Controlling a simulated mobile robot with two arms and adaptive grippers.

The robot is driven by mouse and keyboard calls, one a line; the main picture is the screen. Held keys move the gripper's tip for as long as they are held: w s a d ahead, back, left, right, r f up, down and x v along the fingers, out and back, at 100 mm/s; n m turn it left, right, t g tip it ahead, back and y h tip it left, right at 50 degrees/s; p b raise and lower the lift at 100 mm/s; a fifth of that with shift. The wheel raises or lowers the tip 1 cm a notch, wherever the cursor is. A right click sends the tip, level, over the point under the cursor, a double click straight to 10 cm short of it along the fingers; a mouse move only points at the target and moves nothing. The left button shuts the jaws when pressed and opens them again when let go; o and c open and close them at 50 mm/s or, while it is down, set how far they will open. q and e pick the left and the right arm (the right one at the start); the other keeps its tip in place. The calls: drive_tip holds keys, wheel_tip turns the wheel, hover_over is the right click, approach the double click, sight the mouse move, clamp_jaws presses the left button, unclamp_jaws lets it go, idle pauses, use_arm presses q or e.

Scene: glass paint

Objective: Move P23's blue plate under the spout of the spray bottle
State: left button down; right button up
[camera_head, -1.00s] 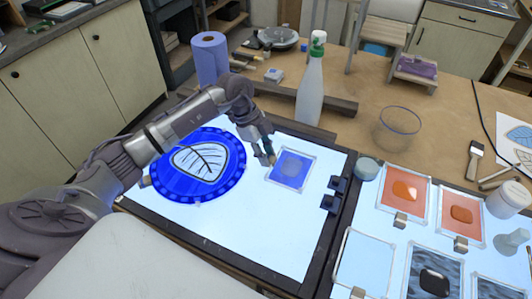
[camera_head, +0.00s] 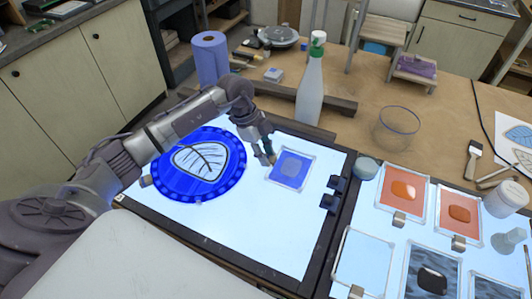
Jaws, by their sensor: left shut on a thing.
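The small square blue plate (camera_head: 291,168) with a pale edge lies on the left lit panel (camera_head: 240,235), right of the large blue disc. My left gripper (camera_head: 267,160) is shut on the plate's left edge; the exact contact is small and hard to see. The white spray bottle (camera_head: 310,92) with a green and white head (camera_head: 318,42) stands upright behind the panel, up and right of the plate. The plate is apart from the bottle and in front of it. My right gripper is not in view.
The blue disc with a leaf drawing (camera_head: 190,190) lies left of the plate. A dark bar (camera_head: 340,104) runs by the bottle. Black clips (camera_head: 331,203) sit on the panel's right edge. A clear bowl (camera_head: 397,127) and orange plates (camera_head: 404,193) are at right.

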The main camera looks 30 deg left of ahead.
use_arm(q)
drive_tip(key=shift+f, duration=0.2)
idle(0.3)
drive_tip(key=c, duration=0.8)
unclamp_jaws()
drive_tip(key=shift+c, duration=0.2)
drive_tip(key=v, duration=1.2)
drive_tip(key=shift+s, duration=0.1)
